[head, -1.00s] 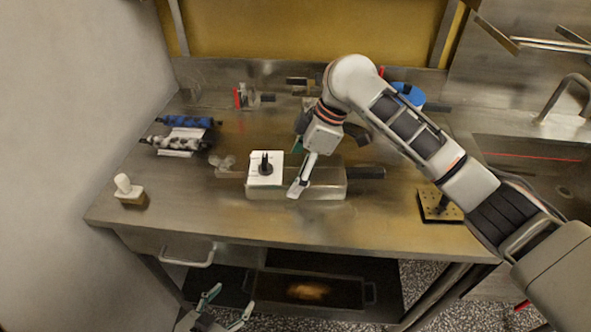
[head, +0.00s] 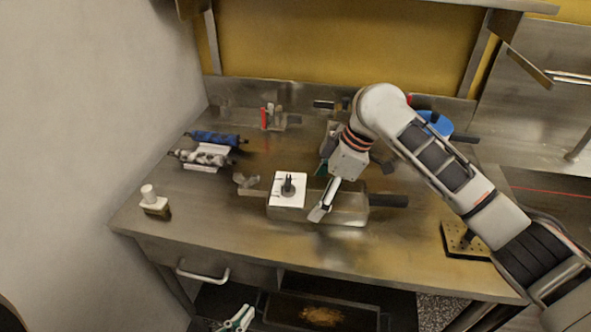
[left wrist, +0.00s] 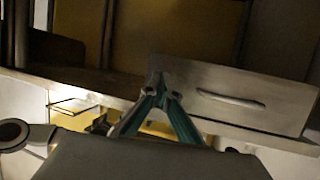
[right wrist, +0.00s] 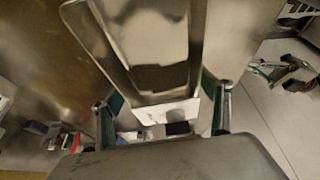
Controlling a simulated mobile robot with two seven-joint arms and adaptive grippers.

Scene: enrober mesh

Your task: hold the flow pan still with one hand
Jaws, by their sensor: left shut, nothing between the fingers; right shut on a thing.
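The flow pan (head: 350,204) is a long steel pan with a black handle (head: 388,200) at its right, lying on the steel table. My right gripper (head: 321,205) is shut on the pan, reaching down over its near wall. In the right wrist view its fingers (right wrist: 165,106) stand on both sides of the pan (right wrist: 140,15); the exact contact is hard to see. My left gripper (head: 239,318) is shut and empty, low in front of the table; its fingertips (left wrist: 163,88) meet in the left wrist view.
A white plate with a black knob (head: 288,188) sits at the pan's left end. Two rollers (head: 205,155), a white-knobbed stamp (head: 153,202), a red-handled item (head: 268,117), a blue round thing (head: 434,124) and a perforated block (head: 462,240) stand around. A drawer handle (head: 203,275) juts out in front.

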